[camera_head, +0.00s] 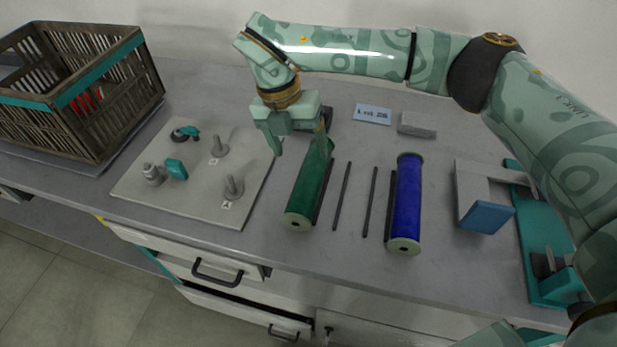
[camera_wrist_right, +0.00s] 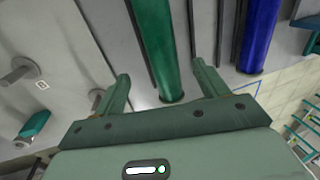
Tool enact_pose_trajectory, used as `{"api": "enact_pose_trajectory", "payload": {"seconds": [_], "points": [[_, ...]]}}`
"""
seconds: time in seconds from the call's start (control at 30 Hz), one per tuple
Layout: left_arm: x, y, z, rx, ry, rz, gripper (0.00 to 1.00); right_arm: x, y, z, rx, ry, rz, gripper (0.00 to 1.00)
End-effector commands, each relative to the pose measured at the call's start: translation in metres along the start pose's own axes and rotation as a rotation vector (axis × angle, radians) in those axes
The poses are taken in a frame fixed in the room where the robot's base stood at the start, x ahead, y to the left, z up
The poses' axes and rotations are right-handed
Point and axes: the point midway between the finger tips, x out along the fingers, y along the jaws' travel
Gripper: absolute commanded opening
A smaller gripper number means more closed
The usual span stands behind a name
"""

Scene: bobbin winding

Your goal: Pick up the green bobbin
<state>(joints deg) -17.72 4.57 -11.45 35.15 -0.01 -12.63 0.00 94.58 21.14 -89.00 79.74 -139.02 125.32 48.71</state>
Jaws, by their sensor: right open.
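The green bobbin (camera_head: 309,192) lies on the grey worktop, its length running away from the front edge, with a pale end cap facing the front. My right gripper (camera_head: 298,148) is open at the bobbin's far end and hides part of that end. In the right wrist view, the green bobbin (camera_wrist_right: 157,45) passes between the two spread fingers of my right gripper (camera_wrist_right: 160,76). Neither finger is seen to press on it, and the remaining height is hard to tell. My left gripper is not in view.
A blue bobbin (camera_head: 408,200) lies to the right, beyond two dark rods (camera_head: 342,195). A grey board (camera_head: 190,205) with upright pegs is on the left, a slatted crate (camera_head: 115,120) behind it. A grey and teal fixture (camera_head: 540,230) stands at the right.

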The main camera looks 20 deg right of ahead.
Motion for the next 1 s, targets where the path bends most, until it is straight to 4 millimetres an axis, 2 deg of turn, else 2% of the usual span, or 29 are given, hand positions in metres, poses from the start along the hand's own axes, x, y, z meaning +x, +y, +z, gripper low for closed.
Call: {"api": "enact_pose_trajectory", "payload": {"seconds": [0.03, 0.1, 0.33, 0.6, 0.83, 0.87, 1.0], "points": [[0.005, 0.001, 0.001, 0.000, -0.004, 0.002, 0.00, 0.014, 0.001, 0.000, -0.001, 0.005, -0.001, 0.73], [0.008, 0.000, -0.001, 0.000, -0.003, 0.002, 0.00, 0.023, 0.001, 0.000, -0.001, 0.003, -0.001, 0.73], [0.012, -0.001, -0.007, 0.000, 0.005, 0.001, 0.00, 0.037, 0.000, -0.001, -0.001, 0.001, 0.000, 0.73], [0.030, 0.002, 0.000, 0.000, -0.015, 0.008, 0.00, 0.080, -0.001, -0.005, -0.001, 0.003, -0.001, 0.73], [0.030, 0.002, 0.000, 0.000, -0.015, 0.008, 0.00, 0.081, -0.002, -0.006, -0.001, -0.001, 0.002, 0.73], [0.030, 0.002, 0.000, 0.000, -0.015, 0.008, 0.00, 0.081, -0.002, -0.006, -0.001, -0.001, 0.002, 0.70], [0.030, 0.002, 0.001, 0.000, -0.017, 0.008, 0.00, 0.081, -0.002, -0.006, 0.000, -0.001, 0.001, 0.32]]}}
